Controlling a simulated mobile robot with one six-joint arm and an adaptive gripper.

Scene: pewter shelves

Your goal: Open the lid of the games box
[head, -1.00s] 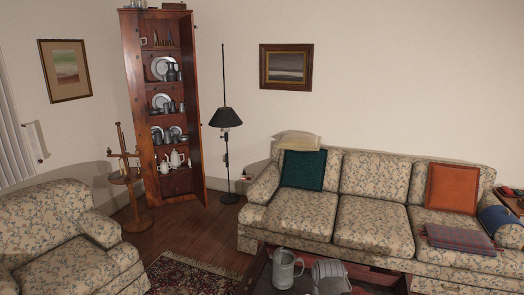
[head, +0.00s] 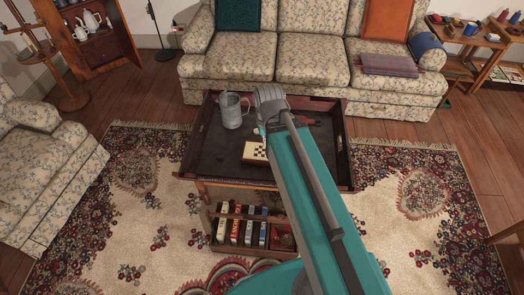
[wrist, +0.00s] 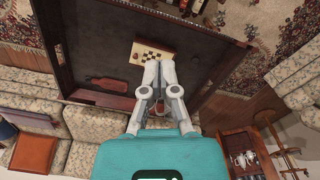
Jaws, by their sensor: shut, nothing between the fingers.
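The games box (head: 256,152) is a small flat box with a checkered top, lying on the dark tray table. Its lid looks closed. Part of it is hidden by my arm in the head view. In the wrist view the box (wrist: 148,54) lies just beyond my fingertips, with round pieces or marks on its top. My gripper (wrist: 159,64) is shut and empty, above the table beside the box. I cannot tell whether the fingertips touch it. In the head view the fingers are mostly hidden behind my arm.
A pewter mug (head: 232,112) stands on the tray table (head: 200,150), left of my arm. A dark red paddle-shaped object (wrist: 110,83) lies near the sofa side. The table has raised rims. A sofa (head: 278,62) stands behind.

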